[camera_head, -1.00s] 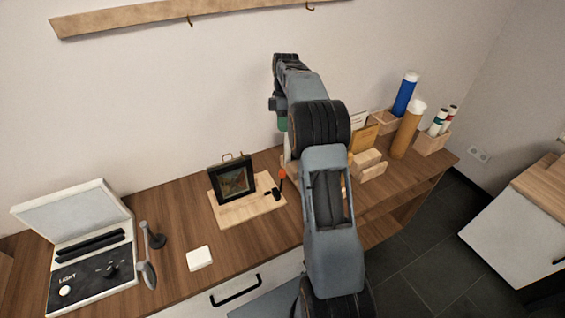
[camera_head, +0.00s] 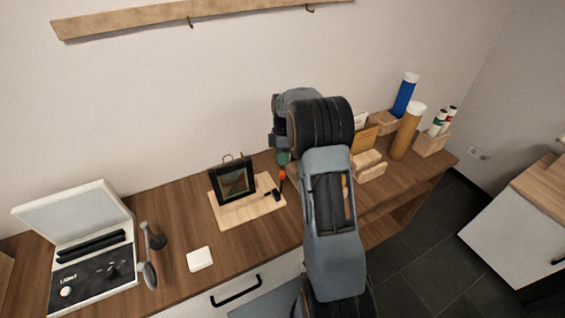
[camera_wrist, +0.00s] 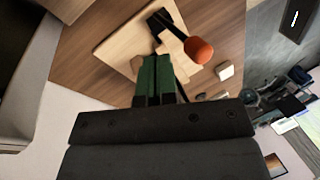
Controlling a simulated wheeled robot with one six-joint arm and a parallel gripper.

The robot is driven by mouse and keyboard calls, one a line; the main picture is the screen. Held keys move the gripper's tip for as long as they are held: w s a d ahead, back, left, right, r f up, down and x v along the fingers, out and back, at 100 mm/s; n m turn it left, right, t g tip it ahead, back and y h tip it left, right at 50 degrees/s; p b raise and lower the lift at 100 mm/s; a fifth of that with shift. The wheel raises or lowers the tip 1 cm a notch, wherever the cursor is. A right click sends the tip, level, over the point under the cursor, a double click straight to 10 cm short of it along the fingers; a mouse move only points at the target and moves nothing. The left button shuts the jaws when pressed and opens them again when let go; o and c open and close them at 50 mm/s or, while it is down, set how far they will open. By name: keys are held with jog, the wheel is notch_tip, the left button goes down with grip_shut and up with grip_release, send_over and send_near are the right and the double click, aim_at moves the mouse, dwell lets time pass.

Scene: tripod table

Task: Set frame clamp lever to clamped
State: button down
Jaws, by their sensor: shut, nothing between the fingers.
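The frame clamp lever has an orange-red knob (camera_head: 282,174) on a dark arm and stands up from the right part of a pale wooden board (camera_head: 232,216). A small black picture frame (camera_head: 233,181) stands upright on the same board. In the wrist view the orange knob (camera_wrist: 199,50) is just right of and beyond my gripper (camera_wrist: 156,60), and the lever's black base (camera_wrist: 160,20) is on the board. My gripper's green fingers are shut and empty, close to the lever. I cannot tell whether they touch it. In the head view the green fingertips (camera_head: 283,158) are just above the knob.
A light box (camera_head: 92,265) with an open lid stands at the left. A white square block (camera_head: 199,259) lies in front of the board. Wooden holders with blue and tan tubes (camera_head: 408,130) stand at the right. A drawer handle (camera_head: 236,291) is on the table's front.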

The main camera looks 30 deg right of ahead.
jog(key=shift+s+a+f, duration=0.1)
jog(key=shift+s+a, duration=0.15)
jog(key=shift+s, duration=0.25)
jog(key=shift+s+a+f, duration=0.1)
jog(key=shift+s+a, duration=0.1)
jog(key=shift+s, duration=0.25)
